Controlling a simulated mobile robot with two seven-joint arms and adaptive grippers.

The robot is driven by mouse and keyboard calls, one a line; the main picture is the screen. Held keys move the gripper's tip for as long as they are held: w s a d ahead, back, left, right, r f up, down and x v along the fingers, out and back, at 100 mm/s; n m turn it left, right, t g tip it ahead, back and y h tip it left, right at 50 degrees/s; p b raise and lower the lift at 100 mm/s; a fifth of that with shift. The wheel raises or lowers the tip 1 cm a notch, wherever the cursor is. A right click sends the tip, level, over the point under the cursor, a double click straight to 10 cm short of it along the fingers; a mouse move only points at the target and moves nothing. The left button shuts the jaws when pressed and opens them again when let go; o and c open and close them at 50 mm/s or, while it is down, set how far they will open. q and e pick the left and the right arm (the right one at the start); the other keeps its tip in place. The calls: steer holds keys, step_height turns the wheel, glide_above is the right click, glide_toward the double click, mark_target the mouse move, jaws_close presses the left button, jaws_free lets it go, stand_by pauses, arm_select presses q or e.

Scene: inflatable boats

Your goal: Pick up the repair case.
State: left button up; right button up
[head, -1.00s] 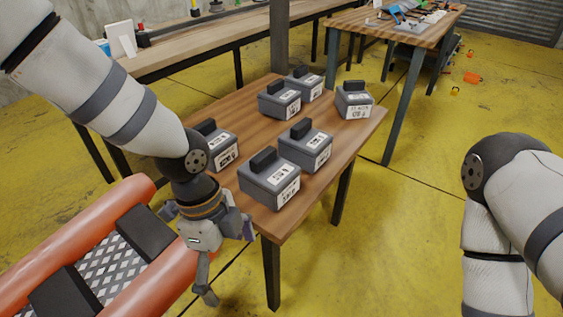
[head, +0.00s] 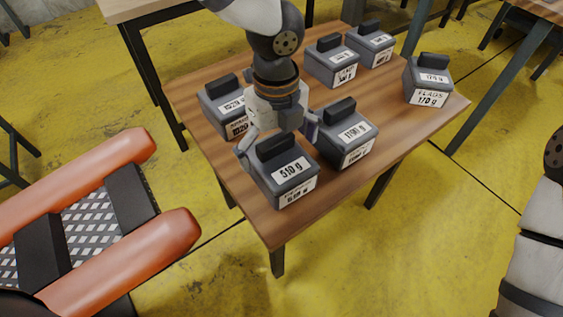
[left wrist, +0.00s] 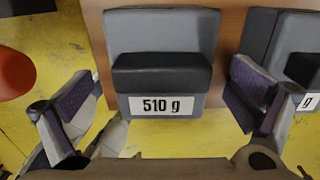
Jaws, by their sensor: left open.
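Several grey cases with black handles stand on a wooden table (head: 275,222). The nearest case, labelled 510 g (head: 287,182), is at the table's front corner; its lower label is too small to read, so I cannot tell if it is the repair case. My left gripper (head: 277,140) is open above and just behind this case, with its fingers apart. In the left wrist view the 510 g case (left wrist: 160,35) lies between the open fingers (left wrist: 163,95), with its handle across the middle. Nothing is held. My right gripper is out of view.
A case labelled 1700 g or similar (head: 347,140) stands close to the right. Another case (head: 227,108) is at the left, two (head: 330,62) at the back, and a FLAGS case (head: 428,82) at the right. An orange inflatable boat (head: 165,250) lies left of the table.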

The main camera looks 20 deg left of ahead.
mark_target(280, 156)
arm_select(q)
steer(key=f, duration=0.4)
steer(key=shift+s+d+f, duration=0.15)
steer(key=shift+d+f, duration=0.05)
steer(key=shift+f, duration=0.2)
steer(key=shift+c, duration=0.2)
steer(key=shift+r, duration=0.15)
steer(key=c, duration=1.5)
